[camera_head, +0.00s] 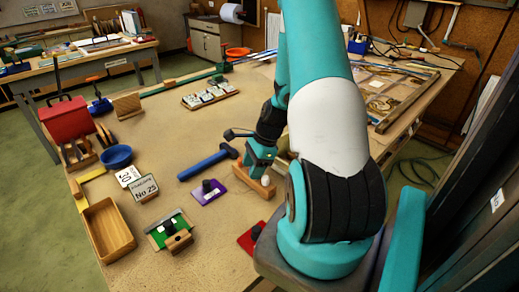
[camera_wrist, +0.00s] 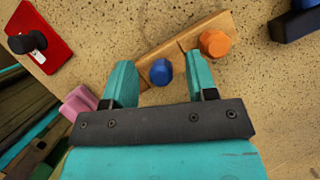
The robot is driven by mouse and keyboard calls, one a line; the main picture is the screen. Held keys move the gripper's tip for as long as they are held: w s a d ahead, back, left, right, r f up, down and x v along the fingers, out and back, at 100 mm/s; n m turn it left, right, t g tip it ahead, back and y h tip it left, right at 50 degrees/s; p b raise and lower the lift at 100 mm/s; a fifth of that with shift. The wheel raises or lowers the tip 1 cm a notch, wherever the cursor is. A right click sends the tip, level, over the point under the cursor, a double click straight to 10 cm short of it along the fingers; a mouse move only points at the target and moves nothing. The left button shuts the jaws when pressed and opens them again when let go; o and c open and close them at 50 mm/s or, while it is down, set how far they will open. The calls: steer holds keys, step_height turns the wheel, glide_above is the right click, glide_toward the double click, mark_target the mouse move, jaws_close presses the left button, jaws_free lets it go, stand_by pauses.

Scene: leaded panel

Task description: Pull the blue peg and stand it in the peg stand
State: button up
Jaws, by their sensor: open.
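The blue peg (camera_wrist: 161,72) shows in the wrist view as a faceted blue head on a light wooden block (camera_wrist: 180,45), beside an orange peg (camera_wrist: 214,42). My gripper (camera_wrist: 160,82) is open, with one teal finger to each side of the blue peg; I see no contact. In the head view my gripper (camera_head: 259,168) is low over the wooden block (camera_head: 240,182), and the blue peg is hidden there. I cannot tell for sure which thing is the peg stand.
A blue mallet (camera_head: 208,161) and a purple plate (camera_head: 215,197) with a black knob lie left of my gripper. A red plate (camera_wrist: 22,20) with a black knob and a pink piece (camera_wrist: 78,102) are near. A wooden tray (camera_head: 105,228) stands at the front left.

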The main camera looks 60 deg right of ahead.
steer(key=b+v, duration=0.1)
steer(key=v, duration=1.5)
steer(key=shift+r, duration=0.4)
